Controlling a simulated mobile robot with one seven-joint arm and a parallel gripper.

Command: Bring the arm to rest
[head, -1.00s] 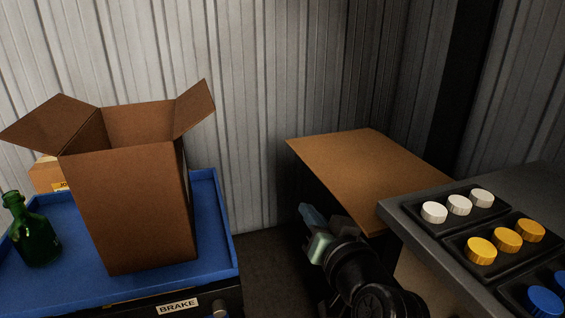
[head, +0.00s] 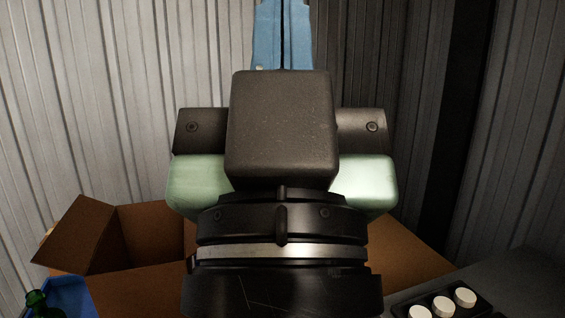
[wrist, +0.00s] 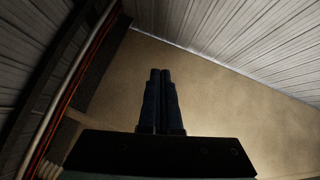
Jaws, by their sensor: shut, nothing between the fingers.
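My gripper (head: 283,30) is raised high in the middle of the head view, close to the camera, with its blue fingers pointing up. The fingers are together with nothing between them. In the wrist view the shut fingers (wrist: 160,75) stand dark against a plain tan surface, clear of any object. My gripper body and wrist hide much of the middle of the head view.
An open cardboard box (head: 150,235) is at lower left, partly behind my arm, with a blue tray (head: 68,300) and green bottle (head: 36,300). A brown board (head: 405,262) and a dark counter with white caps (head: 442,305) are at lower right. Corrugated walls (head: 120,90) stand behind.

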